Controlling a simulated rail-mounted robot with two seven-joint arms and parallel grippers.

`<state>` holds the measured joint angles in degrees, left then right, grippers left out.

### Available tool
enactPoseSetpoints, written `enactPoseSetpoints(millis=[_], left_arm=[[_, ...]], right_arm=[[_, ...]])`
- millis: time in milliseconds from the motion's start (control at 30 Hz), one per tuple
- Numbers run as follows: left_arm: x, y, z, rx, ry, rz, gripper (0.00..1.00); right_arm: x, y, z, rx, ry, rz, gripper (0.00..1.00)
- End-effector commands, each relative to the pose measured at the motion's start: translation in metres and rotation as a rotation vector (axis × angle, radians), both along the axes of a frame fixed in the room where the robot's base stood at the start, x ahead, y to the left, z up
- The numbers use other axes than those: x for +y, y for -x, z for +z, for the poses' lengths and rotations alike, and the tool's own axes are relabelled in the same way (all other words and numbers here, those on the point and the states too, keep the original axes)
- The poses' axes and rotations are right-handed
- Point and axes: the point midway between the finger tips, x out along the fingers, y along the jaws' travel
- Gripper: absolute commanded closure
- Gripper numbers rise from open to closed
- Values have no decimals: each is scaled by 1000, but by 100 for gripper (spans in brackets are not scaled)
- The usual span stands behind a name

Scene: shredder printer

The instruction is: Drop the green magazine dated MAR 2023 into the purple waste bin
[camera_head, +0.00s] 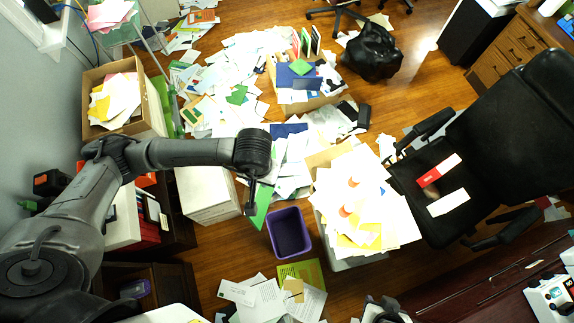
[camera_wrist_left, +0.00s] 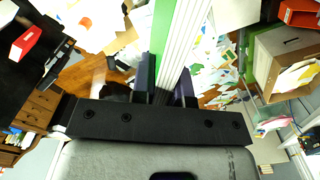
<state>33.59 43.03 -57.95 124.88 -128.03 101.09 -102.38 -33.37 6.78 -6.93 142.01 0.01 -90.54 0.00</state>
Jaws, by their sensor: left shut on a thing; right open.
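My left gripper (camera_head: 252,208) points down and is shut on a green magazine (camera_head: 262,208), which hangs just left of the purple waste bin (camera_head: 304,226). In the left wrist view, the magazine (camera_wrist_left: 161,28) shows its green cover and white page edges between the two fingers (camera_wrist_left: 166,92). Its date cannot be read. The bin stands upright on the floor and its visible inside looks dark and empty. My right gripper (camera_head: 384,308) is at the bottom edge, open and partly cut off; nothing shows in it.
A white cabinet (camera_head: 205,195) stands left of the bin, and a box heaped with papers (camera_head: 365,205) stands right of it. A yellow-green magazine (camera_head: 302,270) and loose papers lie below the bin. A black office chair (camera_head: 500,140) is at the right.

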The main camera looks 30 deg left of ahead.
Motion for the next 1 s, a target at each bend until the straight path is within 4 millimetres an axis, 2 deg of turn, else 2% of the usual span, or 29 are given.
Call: enactPoseSetpoints(millis=[33, 1000], left_arm=[[-3, 0, -36, 1, 1, 25, 100], [-48, -6, -372, 3, -1, 539, 100]], right_arm=[[-1, -1, -33, -2, 3, 1, 57], [1, -1, -332, -4, -4, -3, 57]])
